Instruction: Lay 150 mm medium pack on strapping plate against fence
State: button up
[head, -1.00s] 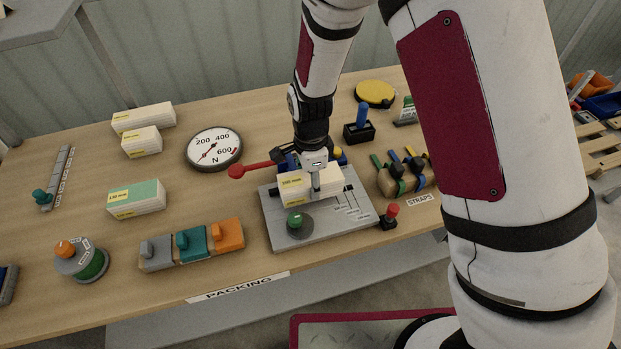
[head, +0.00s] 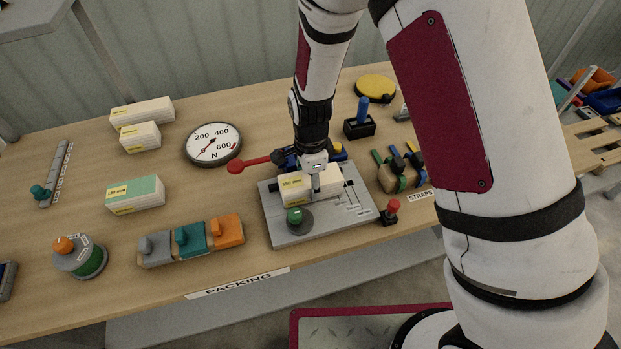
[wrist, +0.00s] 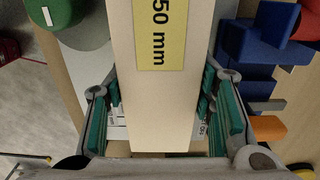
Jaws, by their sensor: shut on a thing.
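The white pack (head: 293,196) with a yellow label is in my gripper (head: 315,188), over the grey strapping plate (head: 345,226). In the wrist view the pack (wrist: 160,100) runs between the teal finger pads, and its label reads "50 mm", with the start cut off. My gripper (wrist: 165,118) is shut on the pack from both sides. A dark bar (head: 348,183) shows beyond the pack's right end. I cannot tell if it is the fence, or if the pack touches the plate.
On the plate's front left is a green knob (head: 294,215). A red lever (head: 236,167) reaches left behind it. A red button (head: 392,206) and straps (head: 398,170) stand right. Other packs (head: 136,193) lie left, with coloured blocks (head: 191,241) in front.

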jog(key=shift+f, duration=0.2)
jog(key=o, duration=1.6)
jog(key=shift+c, duration=0.2)
notch_tip(320, 180, up, 12)
